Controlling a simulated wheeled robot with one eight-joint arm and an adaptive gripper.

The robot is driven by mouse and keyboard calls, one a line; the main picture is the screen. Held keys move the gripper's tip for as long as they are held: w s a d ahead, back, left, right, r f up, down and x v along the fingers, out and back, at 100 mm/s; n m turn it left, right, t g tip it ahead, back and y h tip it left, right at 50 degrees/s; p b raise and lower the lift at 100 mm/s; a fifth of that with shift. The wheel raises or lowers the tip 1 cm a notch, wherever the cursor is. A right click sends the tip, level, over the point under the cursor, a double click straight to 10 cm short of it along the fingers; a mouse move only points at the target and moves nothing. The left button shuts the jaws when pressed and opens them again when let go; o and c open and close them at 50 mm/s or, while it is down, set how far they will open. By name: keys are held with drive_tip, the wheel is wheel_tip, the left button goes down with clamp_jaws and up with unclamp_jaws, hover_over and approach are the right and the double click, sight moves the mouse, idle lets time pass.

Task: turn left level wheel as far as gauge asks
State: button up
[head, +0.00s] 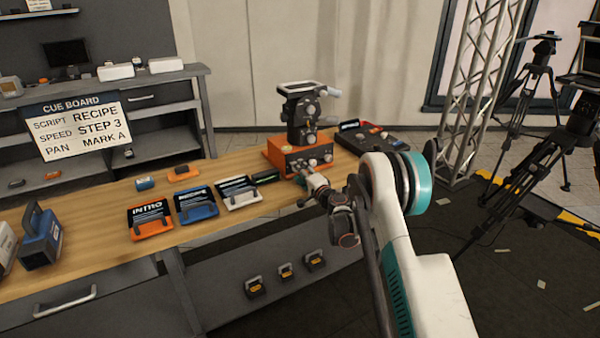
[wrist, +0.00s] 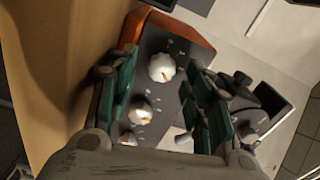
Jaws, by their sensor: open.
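An orange box (head: 283,157) with a dark panel and pale knobs stands on the wooden counter, with a black tilting head (head: 303,112) on top. In the wrist view the panel (wrist: 150,90) carries several white wheels. I cannot tell for certain which is the left level wheel, and I cannot make out a gauge reading. My gripper (head: 306,176) is open at the front of the box; its green fingers (wrist: 160,76) show empty space on both sides of the large wheel.
Orange, blue and white cards (head: 150,221) lie left of the box, and a dark case (head: 372,138) lies to its right. A cue board (head: 77,127) reads recipe, step 3, mark A. Tripods (head: 580,125) and a truss (head: 478,90) stand at the right.

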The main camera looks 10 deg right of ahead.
drive_tip(key=v, duration=1.1)
drive_tip(key=shift+s, duration=0.15)
drive_tip(key=shift+r, duration=0.1)
